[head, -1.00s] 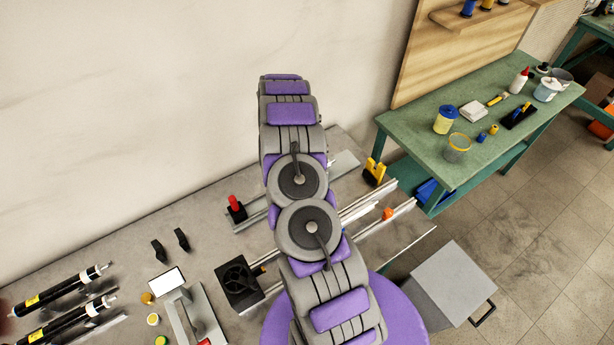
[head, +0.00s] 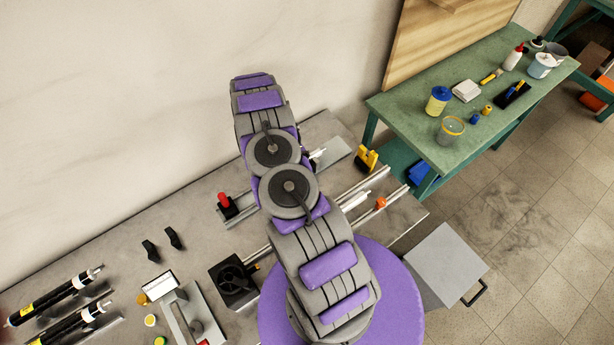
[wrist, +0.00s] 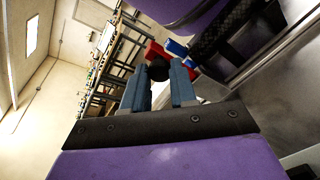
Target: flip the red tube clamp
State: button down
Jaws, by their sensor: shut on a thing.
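In the wrist view my gripper (wrist: 158,88) has its two blue-grey fingers closed on a dark round knob (wrist: 158,72). Red parts (wrist: 155,50) show just beyond the fingertips; the knob appears to belong to this red tube clamp, with a blue piece (wrist: 175,48) beside it. In the head view my own arm hides the gripper and what it holds. A red upright piece on a black base (head: 227,205) stands on a short rail on the bench, left of my arm. I cannot tell how the held clamp is turned.
The grey bench (head: 120,235) carries black tubes (head: 55,297) at the left, a black fan-like box (head: 235,282) and long rails with an orange knob (head: 380,203). A yellow-black part (head: 367,160) sits at the back right. A green table (head: 430,140) stands beyond.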

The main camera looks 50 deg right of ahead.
dwell(0.4)
jog(key=c, duration=0.9)
grip_release()
jog(key=shift+a, duration=0.1)
jog(key=shift+r, duration=0.1)
jog(key=s+a+r+p, duration=0.3)
jog(key=s+a, duration=0.6)
jog(key=s, duration=0.3)
jog(key=shift+s+a+r, duration=0.3)
jog(key=shift+a+r, duration=0.1)
jog(key=shift+r, duration=0.5)
